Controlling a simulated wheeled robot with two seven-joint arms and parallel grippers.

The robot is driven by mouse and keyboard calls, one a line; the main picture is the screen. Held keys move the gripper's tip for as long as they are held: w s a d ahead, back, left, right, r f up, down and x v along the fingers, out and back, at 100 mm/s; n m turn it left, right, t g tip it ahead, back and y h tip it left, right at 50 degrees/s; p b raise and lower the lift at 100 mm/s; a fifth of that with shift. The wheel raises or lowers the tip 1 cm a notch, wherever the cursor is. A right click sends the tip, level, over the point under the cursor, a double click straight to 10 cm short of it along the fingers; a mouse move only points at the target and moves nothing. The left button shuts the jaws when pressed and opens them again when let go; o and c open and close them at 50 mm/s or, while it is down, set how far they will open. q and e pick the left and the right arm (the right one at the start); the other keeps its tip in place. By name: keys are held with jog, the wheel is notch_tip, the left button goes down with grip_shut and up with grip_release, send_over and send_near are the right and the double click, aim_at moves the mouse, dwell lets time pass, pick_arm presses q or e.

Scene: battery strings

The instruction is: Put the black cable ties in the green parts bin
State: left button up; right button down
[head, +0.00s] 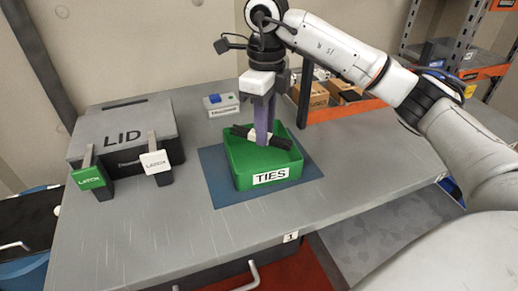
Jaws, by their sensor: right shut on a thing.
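The green parts bin (240,176), labelled "TIES", stands on a blue mat (221,196) on the grey bench. My right gripper (263,138) points down over the bin, its fingers shut on the bundle of black cable ties (280,142), which has a pale band around its middle. The bundle lies across the bin's opening, tilted down to the right. It appears at about rim height; I cannot tell whether it touches the bin. My left gripper is not in view.
A grey case marked "LID" (122,132) stands at the left, with a green latch (90,178) and a white latch (155,162) in front. A small box with a blue button (220,104) sits behind the bin. Shelving (458,70) stands at the back right.

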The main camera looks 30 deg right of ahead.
aim_at(265, 162)
jog(key=shift+s+f, duration=0.1)
jog(key=shift+f, duration=3.05)
jog(key=shift+f, duration=0.1)
jog(key=c, duration=1.6)
grip_release()
notch_tip(265, 162, up, 12)
jog(key=shift+r+p, duration=0.15)
jog(key=shift+p, duration=0.15)
